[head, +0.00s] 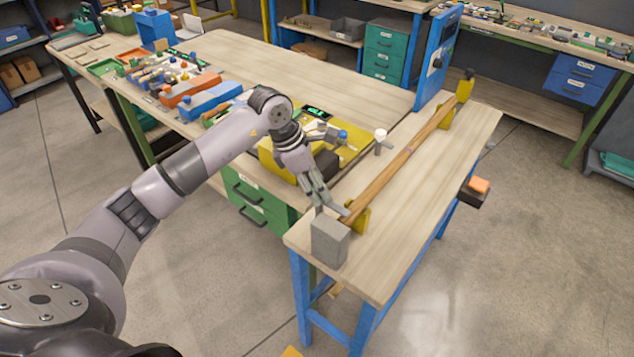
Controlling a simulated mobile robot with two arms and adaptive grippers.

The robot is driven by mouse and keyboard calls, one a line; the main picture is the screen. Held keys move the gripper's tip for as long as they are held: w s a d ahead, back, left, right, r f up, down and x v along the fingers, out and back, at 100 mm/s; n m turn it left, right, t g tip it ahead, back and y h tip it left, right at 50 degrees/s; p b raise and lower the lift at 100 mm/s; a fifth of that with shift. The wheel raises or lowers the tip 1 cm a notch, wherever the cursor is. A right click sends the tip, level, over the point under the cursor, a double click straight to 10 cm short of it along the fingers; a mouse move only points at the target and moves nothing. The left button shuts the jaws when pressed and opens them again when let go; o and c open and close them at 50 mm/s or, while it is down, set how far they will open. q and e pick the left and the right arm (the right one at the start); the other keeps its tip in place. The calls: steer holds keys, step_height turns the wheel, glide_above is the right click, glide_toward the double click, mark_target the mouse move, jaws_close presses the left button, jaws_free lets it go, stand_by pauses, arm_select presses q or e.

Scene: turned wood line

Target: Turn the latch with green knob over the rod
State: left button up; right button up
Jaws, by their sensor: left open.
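A long wooden rod (405,155) lies lengthwise above the narrow bench (440,175), in yellow supports; the near support (361,218) is by its near end. I cannot make out a latch with a green knob; my left gripper partly covers the rod's near end. My left gripper (333,209) is open and points down just left of that end, close to the near support and above a grey block (328,241). I cannot tell whether it touches anything. My right gripper is not in view.
A white-topped post (381,139) stands left of the rod. A blue upright panel (437,60) rises at the bench's far end. A dark box with an orange top (475,190) is at its right edge. The bench top right of the rod is clear. A larger table (290,70) adjoins at left.

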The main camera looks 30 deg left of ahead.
arm_select(q)
steer(key=v, duration=1.2)
